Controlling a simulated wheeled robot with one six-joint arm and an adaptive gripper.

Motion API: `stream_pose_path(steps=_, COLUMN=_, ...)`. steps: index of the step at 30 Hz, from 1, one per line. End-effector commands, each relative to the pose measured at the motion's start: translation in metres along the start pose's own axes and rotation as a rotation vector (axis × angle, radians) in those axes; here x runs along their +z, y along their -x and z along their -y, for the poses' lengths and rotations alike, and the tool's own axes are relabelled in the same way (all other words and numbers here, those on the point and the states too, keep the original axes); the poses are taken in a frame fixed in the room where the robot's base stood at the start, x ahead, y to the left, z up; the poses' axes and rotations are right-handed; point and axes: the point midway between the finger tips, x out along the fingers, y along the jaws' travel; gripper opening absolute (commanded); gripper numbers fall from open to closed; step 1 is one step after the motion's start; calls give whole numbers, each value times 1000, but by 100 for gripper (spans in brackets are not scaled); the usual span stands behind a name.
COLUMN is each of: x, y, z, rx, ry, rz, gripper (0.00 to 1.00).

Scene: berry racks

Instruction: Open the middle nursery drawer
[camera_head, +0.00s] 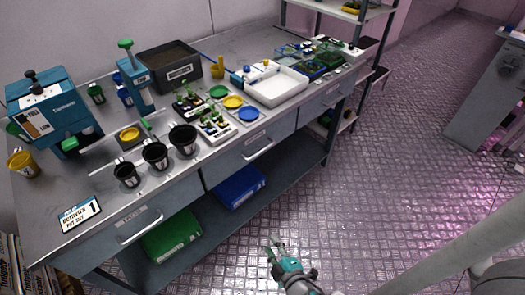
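The grey bench has a row of three drawers along its front. The middle drawer (240,158) looks shut, its front about flush with its neighbours. Its pale bar handle (259,150) runs along the front. My gripper (273,244) is low at the bottom centre, over the metal floor and in front of the bench. Its two fingers look spread apart with nothing between them. It is well clear of the handle and touches no drawer.
The left drawer (120,222) and right drawer (318,103) also look shut. A green bin (172,236) and blue bin (240,187) sit on the lower shelf. Black pots (155,155) stand near the bench's front edge. The floor (330,215) before the bench is clear.

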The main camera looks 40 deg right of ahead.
Motion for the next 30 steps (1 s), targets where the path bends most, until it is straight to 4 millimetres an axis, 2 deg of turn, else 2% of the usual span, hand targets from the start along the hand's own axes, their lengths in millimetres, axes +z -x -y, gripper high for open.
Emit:
stream_pose_path(steps=1, x=-2, y=-24, z=-8, rx=28, ry=51, rz=22, gripper=37)
stream_pose_path(steps=6, x=-2, y=-88, z=-40, rx=114, ry=233, rz=124, gripper=37)
stream_pose_path(steps=12, x=-10, y=-153, z=-95, rx=221, ry=421, rz=262, gripper=37)
stream_pose_path(steps=15, x=-15, y=-176, z=-122, rx=267, ry=492, rz=326, gripper=37)
stream_pose_path(steps=21, x=-23, y=-199, z=-158, rx=323, ry=575, rz=409, gripper=37)
stream_pose_path(steps=30, x=-18, y=-221, z=-175, rx=336, ry=591, rz=432, gripper=37)
